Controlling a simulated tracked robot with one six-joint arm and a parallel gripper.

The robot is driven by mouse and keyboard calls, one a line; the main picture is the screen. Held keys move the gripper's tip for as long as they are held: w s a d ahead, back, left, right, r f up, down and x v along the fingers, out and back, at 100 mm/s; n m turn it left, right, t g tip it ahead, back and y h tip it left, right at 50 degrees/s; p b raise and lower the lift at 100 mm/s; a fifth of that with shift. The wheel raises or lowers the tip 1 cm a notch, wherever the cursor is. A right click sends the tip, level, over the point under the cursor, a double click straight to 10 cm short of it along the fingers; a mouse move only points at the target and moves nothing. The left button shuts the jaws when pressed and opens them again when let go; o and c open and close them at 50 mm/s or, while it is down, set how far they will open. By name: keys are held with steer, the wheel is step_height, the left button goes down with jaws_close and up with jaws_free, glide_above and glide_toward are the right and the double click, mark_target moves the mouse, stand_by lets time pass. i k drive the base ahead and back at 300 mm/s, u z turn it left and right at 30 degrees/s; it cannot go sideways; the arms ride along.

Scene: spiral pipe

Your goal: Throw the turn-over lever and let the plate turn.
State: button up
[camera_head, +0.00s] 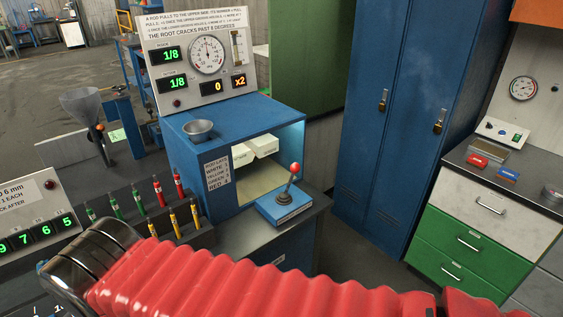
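A lever with a red ball knob (294,168) stands on a blue box (287,204) with a white label too small to read. Its stick leans slightly to the right. Behind it, a lit blue cabinet (233,124) is open at the front. Inside, white blocks (262,146) sit above a pale plate-like surface (260,180); I cannot tell whether this is the plate that turns. A red ribbed sleeve (250,285), apparently on my arm, crosses the bottom, with a dark glossy part at its left end. My gripper's fingers do not show.
A gauge panel (200,58) reads 1/8, 1/8, 0 and x2. A metal cup (199,130) sits on the cabinet. Colored rods (160,190) stand in a rack at left. Another stick with an orange knob (100,128) stands by a funnel (83,105). Blue lockers (400,120) stand right.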

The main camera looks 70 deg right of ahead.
mark_target(294, 167)
steer(key=z, duration=2.45)
